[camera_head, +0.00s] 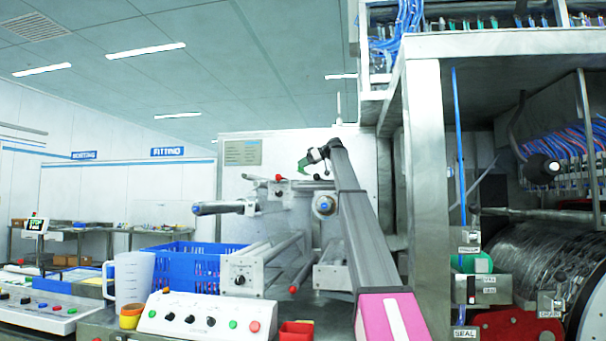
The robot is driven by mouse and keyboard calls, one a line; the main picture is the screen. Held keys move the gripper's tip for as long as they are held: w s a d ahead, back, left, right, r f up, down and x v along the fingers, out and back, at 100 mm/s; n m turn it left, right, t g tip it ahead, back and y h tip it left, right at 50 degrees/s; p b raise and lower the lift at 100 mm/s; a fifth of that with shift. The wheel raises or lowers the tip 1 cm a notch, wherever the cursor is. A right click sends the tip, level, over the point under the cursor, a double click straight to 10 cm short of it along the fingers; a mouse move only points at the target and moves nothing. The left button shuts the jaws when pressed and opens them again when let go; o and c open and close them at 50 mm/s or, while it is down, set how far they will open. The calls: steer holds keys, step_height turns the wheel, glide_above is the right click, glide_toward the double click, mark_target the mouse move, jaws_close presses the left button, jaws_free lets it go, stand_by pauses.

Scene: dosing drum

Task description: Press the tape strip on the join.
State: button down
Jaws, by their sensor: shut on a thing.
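My gripper (310,159) is small and dark at the far end of my arm, in front of the pale upper panel of the machine. It is shut on a small green piece (303,167), which looks like the tape strip and hangs at the left of the jaws. The strip is in the air, above the machine's rollers and spindles, and I see it touching nothing else. The fingertips are too small to show in detail. I cannot make out the join; my arm covers part of the machine behind it.
A steel frame (430,170) stands close on the right, with a shiny drum (545,262) inside. Horizontal spindles (222,208) stick out left below my gripper. A blue crate (187,268), a clear jug (132,277), a button panel (205,318) and a red bin (296,331) stand lower left.

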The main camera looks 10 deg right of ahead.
step_height(320, 180, down, 4)
steer(key=shift+s+d+f, duration=0.1)
stand_by(0.4)
steer(key=c, duration=1.3)
jaws_free()
steer(key=v, duration=1.2)
